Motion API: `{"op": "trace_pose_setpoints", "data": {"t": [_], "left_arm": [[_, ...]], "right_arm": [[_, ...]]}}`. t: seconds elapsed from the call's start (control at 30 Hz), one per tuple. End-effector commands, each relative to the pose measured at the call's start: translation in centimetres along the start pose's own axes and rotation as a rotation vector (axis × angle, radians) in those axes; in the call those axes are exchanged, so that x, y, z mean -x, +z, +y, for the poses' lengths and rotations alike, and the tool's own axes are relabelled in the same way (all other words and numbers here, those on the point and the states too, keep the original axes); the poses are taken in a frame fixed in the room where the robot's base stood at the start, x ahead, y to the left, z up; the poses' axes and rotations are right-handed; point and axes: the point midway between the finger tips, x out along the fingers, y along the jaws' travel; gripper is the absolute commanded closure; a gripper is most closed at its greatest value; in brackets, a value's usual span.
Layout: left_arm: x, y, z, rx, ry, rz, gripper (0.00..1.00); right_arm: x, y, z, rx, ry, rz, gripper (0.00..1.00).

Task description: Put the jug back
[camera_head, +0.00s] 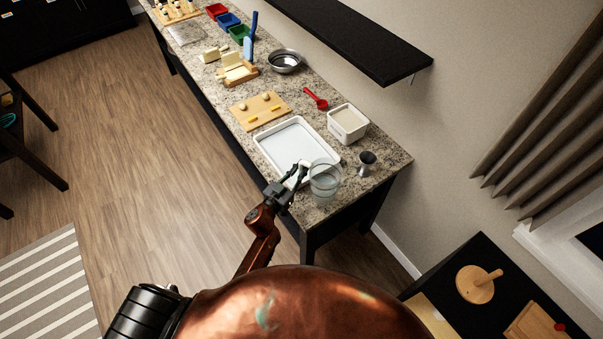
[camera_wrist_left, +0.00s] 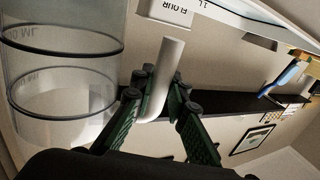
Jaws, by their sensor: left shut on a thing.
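The jug (camera_head: 325,183) is a clear measuring jug with dark rings, near the right end of the granite counter, by the tray's near corner. It fills the left of the left wrist view (camera_wrist_left: 62,75), with a pale lower band. Its white handle (camera_wrist_left: 172,60) stands between the fingers. My left gripper (camera_head: 287,187) is shut on this handle, from the left side of the jug. The jug looks about upright in the head view. I cannot tell whether its base touches the counter. My right gripper is not in view.
A white tray (camera_head: 262,150) lies beside the jug. A white flour bin (camera_head: 347,132) and grey metal cup (camera_head: 366,164) stand close behind. A red scoop (camera_head: 315,98), board (camera_head: 242,118) and metal bowl (camera_head: 285,62) lie farther along. A black shelf (camera_head: 350,38) hangs above.

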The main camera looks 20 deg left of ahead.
Motion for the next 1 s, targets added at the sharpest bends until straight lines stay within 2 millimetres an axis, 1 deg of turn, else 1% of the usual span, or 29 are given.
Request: {"op": "trace_pose_setpoints", "data": {"t": [0.03, 0.13, 0.47, 0.87, 0.9, 1.0], "left_arm": [[0.0, 1.0, 0.1, 0.007, -0.001, -0.001, 1.00], [0.0, 1.9, 0.1, 0.005, 0.000, 0.000, 1.00], [0.1, 2.1, 0.1, 0.002, 0.001, 0.001, 1.00], [0.1, 3.3, 0.1, 0.002, 0.001, 0.000, 1.00], [0.1, 3.4, 0.1, 0.001, 0.000, -0.003, 0.84], [0.1, 3.4, 0.1, 0.001, -0.001, -0.003, 0.77]], "right_arm": [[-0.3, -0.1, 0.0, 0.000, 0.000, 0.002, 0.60], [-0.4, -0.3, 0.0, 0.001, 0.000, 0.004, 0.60], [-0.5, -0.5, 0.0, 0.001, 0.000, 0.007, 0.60], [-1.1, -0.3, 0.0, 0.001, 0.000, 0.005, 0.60], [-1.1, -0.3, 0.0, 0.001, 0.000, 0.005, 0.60], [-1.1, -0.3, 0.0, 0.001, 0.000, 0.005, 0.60]]}}
